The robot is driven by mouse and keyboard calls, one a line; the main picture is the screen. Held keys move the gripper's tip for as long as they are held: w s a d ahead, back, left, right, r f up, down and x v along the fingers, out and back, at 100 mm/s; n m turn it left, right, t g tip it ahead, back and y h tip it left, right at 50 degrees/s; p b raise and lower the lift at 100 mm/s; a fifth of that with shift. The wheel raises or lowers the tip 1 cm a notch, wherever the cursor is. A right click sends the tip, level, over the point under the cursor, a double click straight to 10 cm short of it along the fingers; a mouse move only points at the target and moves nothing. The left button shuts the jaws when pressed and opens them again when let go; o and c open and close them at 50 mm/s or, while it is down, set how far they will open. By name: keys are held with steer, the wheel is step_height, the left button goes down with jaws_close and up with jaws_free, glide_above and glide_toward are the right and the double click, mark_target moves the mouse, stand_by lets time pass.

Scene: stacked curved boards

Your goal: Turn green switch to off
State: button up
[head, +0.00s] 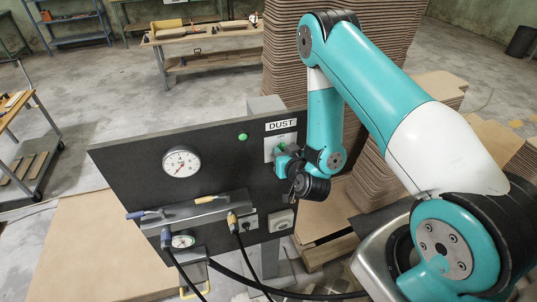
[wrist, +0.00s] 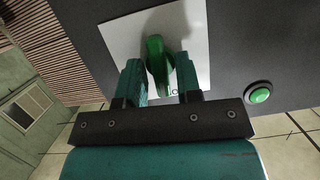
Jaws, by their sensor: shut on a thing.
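The green switch (wrist: 157,66) shows in the wrist view as a green lever on a white plate (wrist: 192,22). My gripper (wrist: 159,62) is shut on the lever, with one teal finger on each side of it. Lettering on the plate is partly hidden behind the fingers. In the head view the light plate (head: 269,149) sits below a "DUST" label (head: 281,125) on the dark panel, and my gripper (head: 283,152) is against it. The lever is mostly hidden there, and its exact setting is hard to tell.
A round green button (head: 242,137) is left of the plate; it also shows in the wrist view (wrist: 259,93). The dark panel (head: 120,160) carries a gauge (head: 181,162), a tool shelf (head: 190,212) and plugged cables. Stacked curved boards (head: 375,195) stand close behind my arm.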

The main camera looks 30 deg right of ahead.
steer(key=o, duration=0.6)
steer(key=shift+w, duration=0.1)
steer(key=shift+d, duration=0.1)
steer(key=b+v, duration=0.1)
steer(key=v, duration=0.6)
